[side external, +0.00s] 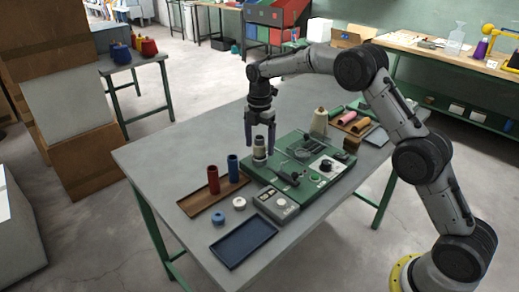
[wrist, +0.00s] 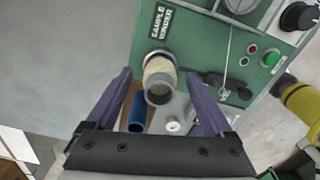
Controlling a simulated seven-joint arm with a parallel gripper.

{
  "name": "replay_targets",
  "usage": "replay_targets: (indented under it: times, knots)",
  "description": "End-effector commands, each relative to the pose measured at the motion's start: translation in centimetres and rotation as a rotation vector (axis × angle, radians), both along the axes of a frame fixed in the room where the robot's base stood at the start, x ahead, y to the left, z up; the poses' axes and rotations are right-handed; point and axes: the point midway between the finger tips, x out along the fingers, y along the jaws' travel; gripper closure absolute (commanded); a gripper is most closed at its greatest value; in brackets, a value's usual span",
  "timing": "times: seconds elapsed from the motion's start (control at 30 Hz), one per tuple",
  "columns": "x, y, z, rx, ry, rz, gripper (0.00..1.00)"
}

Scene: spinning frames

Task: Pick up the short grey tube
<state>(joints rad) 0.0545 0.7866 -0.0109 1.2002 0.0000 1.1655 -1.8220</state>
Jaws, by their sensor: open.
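The short grey tube (side external: 259,143), wound with cream yarn, stands upright on the left end of the green winder (side external: 300,168). The wrist view shows its grey open end (wrist: 160,94) facing the camera, with yarn around its middle. My gripper (side external: 260,150) is open and points down over it, one finger on either side. In the wrist view my two purple-grey fingers (wrist: 158,76) flank the tube with a gap at each side. Whether either finger touches it cannot be told from the side view.
A red tube (side external: 213,180) and a blue tube (side external: 233,169) stand on a wooden tray (side external: 197,206) to the left. White and blue rings and a blue tray (side external: 243,241) lie in front. The table's left part is clear.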

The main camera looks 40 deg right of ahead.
Motion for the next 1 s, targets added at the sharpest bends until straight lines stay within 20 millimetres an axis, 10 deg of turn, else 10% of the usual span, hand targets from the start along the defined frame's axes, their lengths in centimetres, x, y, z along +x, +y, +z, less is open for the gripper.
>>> replay_targets:
  times: [0.07,0.53,1.0]
  knots:
    - [0.0,0.0,0.0,0.0,0.0,0.0,0.14]
    - [0.0,0.0,0.1,0.0,0.0,0.0,0.99]
    - [0.1,0.0,1.2,0.0,-0.003,0.0,1.0]
